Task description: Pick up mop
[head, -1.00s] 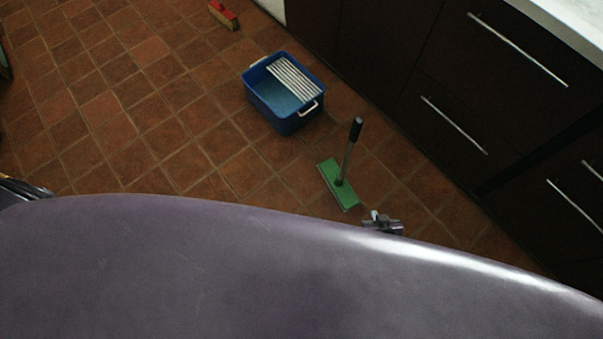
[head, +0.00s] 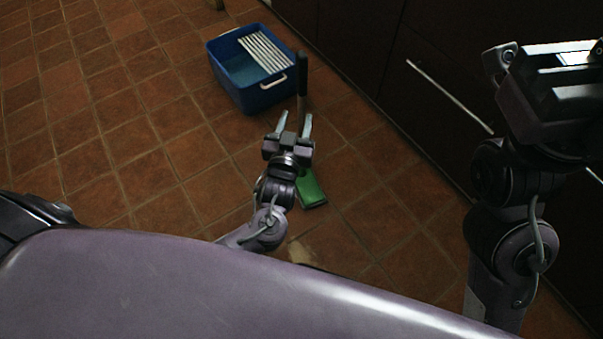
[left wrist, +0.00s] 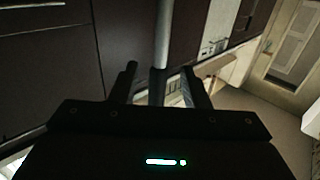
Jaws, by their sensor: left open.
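The mop stands upright on the tiled floor, with a black handle grip (head: 302,78) and a green head (head: 312,189). My left gripper (head: 295,120) is open in front of it and hides much of its shaft. In the left wrist view the pale mop shaft (left wrist: 163,35) rises between the two open fingers (left wrist: 157,85). I cannot tell whether either finger touches it. My right gripper (head: 550,85) is raised at the right edge, well away from the mop; its fingers are not clear.
A blue bucket (head: 229,92) with a white slatted wringer (head: 267,52) and handle stands just behind and left of the mop. Dark cabinets (head: 375,40) with metal bar handles line the right side. The tiled floor at the left is clear.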

